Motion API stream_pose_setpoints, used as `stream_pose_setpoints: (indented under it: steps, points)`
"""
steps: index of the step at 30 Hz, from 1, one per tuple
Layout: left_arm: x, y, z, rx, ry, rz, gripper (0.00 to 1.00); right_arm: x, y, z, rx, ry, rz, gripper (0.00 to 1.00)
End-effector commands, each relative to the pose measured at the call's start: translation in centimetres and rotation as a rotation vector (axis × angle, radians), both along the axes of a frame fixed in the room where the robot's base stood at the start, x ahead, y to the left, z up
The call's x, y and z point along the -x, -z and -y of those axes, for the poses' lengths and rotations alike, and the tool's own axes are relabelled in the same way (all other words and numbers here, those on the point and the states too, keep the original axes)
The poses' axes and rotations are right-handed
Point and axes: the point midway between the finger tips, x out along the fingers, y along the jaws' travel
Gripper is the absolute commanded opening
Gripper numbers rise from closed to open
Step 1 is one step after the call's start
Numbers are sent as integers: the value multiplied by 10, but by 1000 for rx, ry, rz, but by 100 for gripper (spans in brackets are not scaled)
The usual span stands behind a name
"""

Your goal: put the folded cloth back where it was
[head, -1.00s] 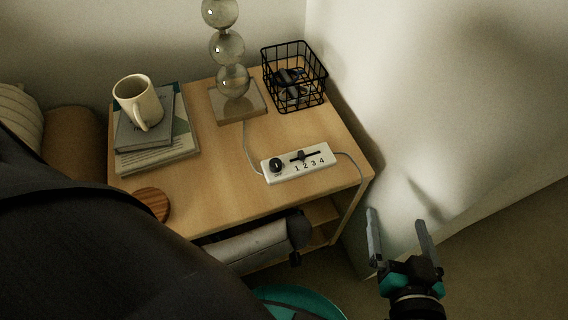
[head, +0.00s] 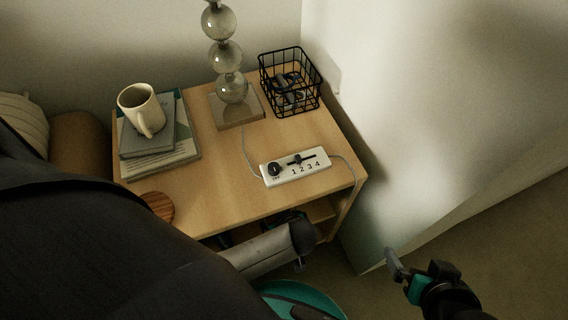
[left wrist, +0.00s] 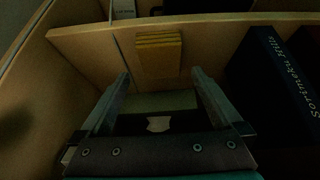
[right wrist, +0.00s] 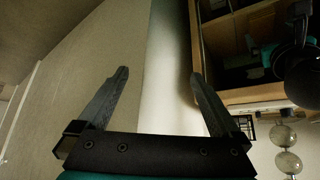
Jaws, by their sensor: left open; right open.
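In the left wrist view, a yellow layered block (left wrist: 158,55), which looks like the folded cloth, rests against a wooden wall inside the nightstand. My left gripper (left wrist: 160,73) is open, with its fingers pointing toward the yellow block and its tips just short of it, one to each side. Nothing is held between them. In the head view the left gripper is hidden under the nightstand top. My right gripper (head: 393,262) is open and empty beside the nightstand at the lower right; it also shows in the right wrist view (right wrist: 160,75).
A dark item with a pale logo (left wrist: 157,124) lies beneath the left fingers; a dark blue book (left wrist: 270,90) stands at right. The nightstand top (head: 215,185) carries a mug (head: 140,107) on books, a lamp (head: 230,88), a wire basket (head: 290,82) and a power strip (head: 295,166).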

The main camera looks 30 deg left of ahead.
Motion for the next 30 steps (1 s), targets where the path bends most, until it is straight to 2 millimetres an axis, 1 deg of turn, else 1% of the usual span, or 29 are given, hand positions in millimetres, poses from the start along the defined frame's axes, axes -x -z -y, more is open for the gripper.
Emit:
stream_pose_setpoints:
  steps: [1, 9, 12, 18, 24, 30]
  points:
    - [2, -6, 3, 2, 0, -1, 100, 3, -2, 5, 15, 8, -31, 100]
    - [10, -28, 12, 2, 0, -1, 100, 26, -3, 27, 81, 47, -208, 100]
    - [13, -36, 15, 0, 1, -1, 100, 25, 10, 27, 84, 44, -229, 100]
    - [17, -47, 21, 1, 0, -1, 100, 25, 28, 26, 87, 43, -250, 100]
    - [19, -51, 22, -1, 0, -1, 100, 25, 36, 26, 87, 42, -257, 100]
    - [19, -51, 22, -1, 0, -1, 100, 25, 36, 26, 87, 42, -257, 100]
